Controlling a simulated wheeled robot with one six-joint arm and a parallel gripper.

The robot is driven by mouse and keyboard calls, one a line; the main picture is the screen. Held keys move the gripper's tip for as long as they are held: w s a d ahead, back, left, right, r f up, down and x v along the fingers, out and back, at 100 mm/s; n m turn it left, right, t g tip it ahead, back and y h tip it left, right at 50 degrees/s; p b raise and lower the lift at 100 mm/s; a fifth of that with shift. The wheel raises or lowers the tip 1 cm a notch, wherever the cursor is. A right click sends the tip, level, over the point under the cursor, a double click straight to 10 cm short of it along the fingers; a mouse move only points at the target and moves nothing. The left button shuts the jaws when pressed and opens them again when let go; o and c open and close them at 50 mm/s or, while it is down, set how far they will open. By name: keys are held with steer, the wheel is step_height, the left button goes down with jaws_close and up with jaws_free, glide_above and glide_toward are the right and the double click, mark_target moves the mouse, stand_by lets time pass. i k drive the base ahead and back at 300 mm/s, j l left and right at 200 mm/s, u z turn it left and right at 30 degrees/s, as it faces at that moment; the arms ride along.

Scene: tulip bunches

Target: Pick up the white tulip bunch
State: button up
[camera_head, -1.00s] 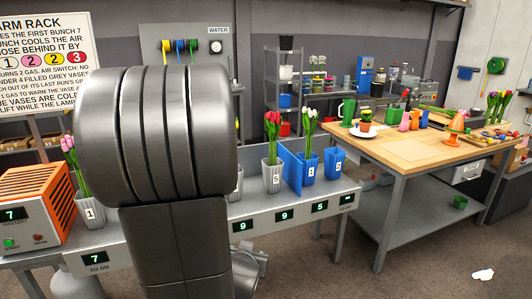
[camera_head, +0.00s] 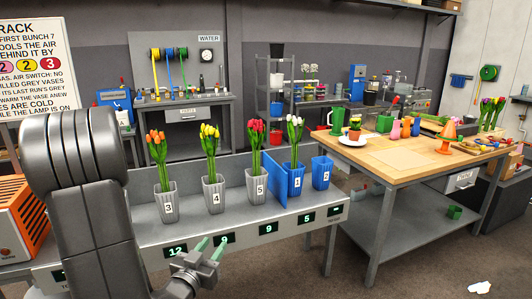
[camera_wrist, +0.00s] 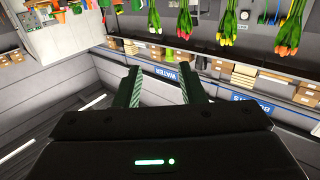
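The white tulip bunch (camera_head: 295,129) stands upright in a blue vase marked 1 (camera_head: 294,180), just right of a blue divider (camera_head: 268,178) on the grey bench. The bunch also shows, upside down, at the top of the wrist view (camera_wrist: 153,20). My gripper (camera_head: 211,248) is in front of the bench, low and left of the white bunch and apart from it. Its two green-tipped fingers are spread in the wrist view (camera_wrist: 159,88), with nothing between them.
Grey vases hold orange tulips (camera_head: 157,148), yellow tulips (camera_head: 210,139) and red tulips (camera_head: 256,133), left of the divider. A second blue vase (camera_head: 322,172) at the right looks empty. A wooden worktable (camera_head: 400,163) stands right of the bench. An orange-sided box (camera_head: 20,215) is at left.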

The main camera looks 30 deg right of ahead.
mark_target(293, 121)
steer(key=i+l+u, duration=0.2)
steer(key=l+u, duration=0.15)
steer(key=l, duration=0.8)
steer(key=l+u, duration=0.35)
steer(key=l, duration=1.65)
steer(key=i+l, duration=0.1)
steer(key=l, duration=0.7)
